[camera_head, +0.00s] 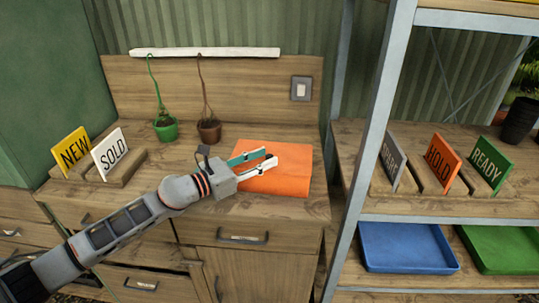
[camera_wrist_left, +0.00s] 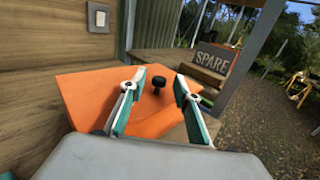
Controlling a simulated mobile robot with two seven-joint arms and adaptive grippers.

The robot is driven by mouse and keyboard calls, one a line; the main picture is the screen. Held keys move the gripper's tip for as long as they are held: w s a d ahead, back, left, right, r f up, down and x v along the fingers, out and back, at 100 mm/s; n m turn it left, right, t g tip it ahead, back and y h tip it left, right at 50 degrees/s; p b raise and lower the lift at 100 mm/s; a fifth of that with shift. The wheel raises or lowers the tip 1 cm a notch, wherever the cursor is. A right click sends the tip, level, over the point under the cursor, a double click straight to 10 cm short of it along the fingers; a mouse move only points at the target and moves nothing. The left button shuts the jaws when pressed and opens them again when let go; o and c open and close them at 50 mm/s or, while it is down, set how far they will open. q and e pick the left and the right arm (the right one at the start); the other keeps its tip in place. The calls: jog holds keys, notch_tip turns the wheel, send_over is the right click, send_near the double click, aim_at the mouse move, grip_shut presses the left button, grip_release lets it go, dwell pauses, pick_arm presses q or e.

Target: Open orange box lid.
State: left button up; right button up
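The orange box (camera_head: 287,178) sits on the wooden counter with its flat orange top facing up. In the left wrist view its orange lid (camera_wrist_left: 95,97) lies flat and looks closed, with a small black knob (camera_wrist_left: 158,83) on it. My left gripper (camera_head: 270,165) reaches over the box from the left. Its two fingers are spread apart with the knob showing beyond and between the fingertips (camera_wrist_left: 159,82). I cannot tell whether a finger touches the lid. My right gripper is in neither view.
NEW (camera_head: 72,152) and SOLD (camera_head: 111,154) signs stand at left. A metal shelf post (camera_head: 372,140) rises right of the box. A blue tray (camera_head: 408,248) is on the lower shelf.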

aim_at(272, 152)
pick_arm(q)
jog(key=shift+x, duration=1.3)
grip_shut()
jog(key=shift+w, duration=0.15)
